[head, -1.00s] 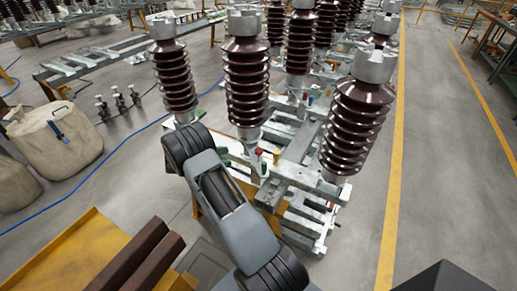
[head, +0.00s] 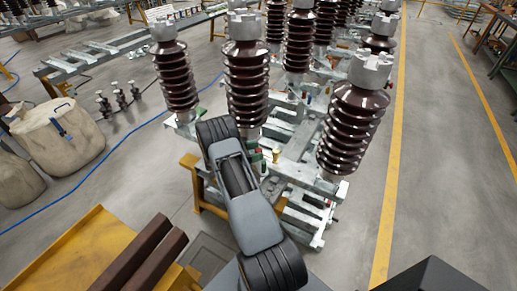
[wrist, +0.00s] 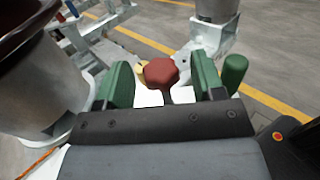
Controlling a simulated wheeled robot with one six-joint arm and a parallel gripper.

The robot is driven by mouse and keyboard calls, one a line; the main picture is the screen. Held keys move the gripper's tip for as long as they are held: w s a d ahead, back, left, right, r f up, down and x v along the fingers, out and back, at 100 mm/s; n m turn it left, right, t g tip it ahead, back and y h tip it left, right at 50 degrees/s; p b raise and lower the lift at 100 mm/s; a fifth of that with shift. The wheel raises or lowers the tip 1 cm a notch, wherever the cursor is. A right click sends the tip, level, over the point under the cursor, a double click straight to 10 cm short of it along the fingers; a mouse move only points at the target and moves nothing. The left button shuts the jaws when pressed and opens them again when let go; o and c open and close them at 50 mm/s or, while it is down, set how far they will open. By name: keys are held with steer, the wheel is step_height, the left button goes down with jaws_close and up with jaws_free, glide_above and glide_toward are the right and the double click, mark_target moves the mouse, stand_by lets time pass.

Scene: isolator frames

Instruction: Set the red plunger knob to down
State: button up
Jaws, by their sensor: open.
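The red plunger knob (wrist: 160,72) shows in the wrist view as a faceted red cap. My gripper (wrist: 161,78) is open, with one green finger to the left of the knob and one to the right. Gaps show between the knob and both fingers, and I cannot tell how deep the fingers reach. The knob's shaft below the cap is mostly hidden by my gripper body.
A green knob (wrist: 235,70) stands just outside the right finger. A yellow knob (wrist: 143,71) is partly hidden behind the red one; a yellow knob shows in the head view (head: 276,156). Tall brown ribbed insulators (head: 247,85) rise close around on the steel frame (head: 300,203).

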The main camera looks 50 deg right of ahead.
steer(key=shift+s+d, duration=0.35)
steer(key=shift+d, duration=0.2)
jaws_close()
steer(key=shift+f, duration=0.15)
